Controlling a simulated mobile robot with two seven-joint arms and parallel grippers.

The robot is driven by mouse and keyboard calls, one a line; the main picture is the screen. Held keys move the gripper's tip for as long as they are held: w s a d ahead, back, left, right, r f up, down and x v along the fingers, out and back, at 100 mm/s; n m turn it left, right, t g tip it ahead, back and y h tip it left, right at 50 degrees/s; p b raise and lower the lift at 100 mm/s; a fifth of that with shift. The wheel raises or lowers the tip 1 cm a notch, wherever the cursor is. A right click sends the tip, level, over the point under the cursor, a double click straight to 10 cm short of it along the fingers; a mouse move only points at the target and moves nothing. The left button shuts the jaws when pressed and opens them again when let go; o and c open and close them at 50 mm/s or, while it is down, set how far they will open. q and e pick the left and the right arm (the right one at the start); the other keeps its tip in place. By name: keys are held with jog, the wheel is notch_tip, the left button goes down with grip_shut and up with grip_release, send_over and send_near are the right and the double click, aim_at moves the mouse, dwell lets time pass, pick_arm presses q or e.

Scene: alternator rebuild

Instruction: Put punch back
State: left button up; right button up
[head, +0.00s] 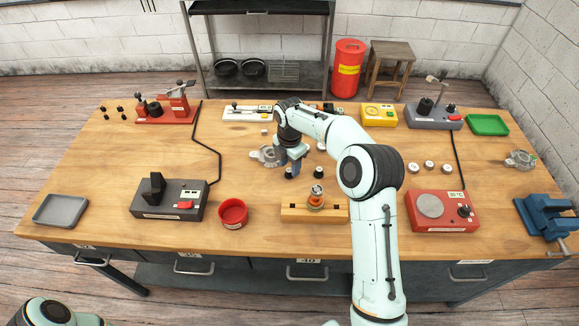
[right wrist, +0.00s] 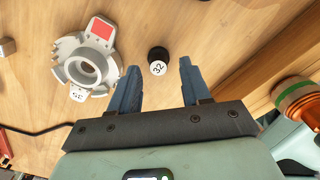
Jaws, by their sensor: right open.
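A small black cylinder with a white disc marked 32 stands on the table in the right wrist view (right wrist: 157,62); it may be the punch, but I cannot be sure. In the head view it seems to be the black piece (head: 288,174) just below my right gripper (head: 291,163). My right gripper (right wrist: 159,74) is open and empty; the marked piece shows between and slightly beyond its fingertips. A similar black piece (head: 318,172) stands to the right. My left gripper is out of view.
A grey housing (right wrist: 86,66) lies left of the gripper. A copper-banded part (head: 316,198) sits on a wooden block (head: 293,214) nearer the front. A red bowl (head: 233,213) and black device (head: 170,199) stand front left. White numbered pieces (head: 429,166) lie right.

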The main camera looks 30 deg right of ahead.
aim_at(289, 170)
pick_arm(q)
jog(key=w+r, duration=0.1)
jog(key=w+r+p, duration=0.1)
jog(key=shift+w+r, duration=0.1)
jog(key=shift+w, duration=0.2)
pick_arm(e)
notch_tip(289, 170, up, 10)
jog(key=shift+r, duration=0.25)
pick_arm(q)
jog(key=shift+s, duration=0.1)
pick_arm(e)
jog(key=shift+a+f, duration=0.1)
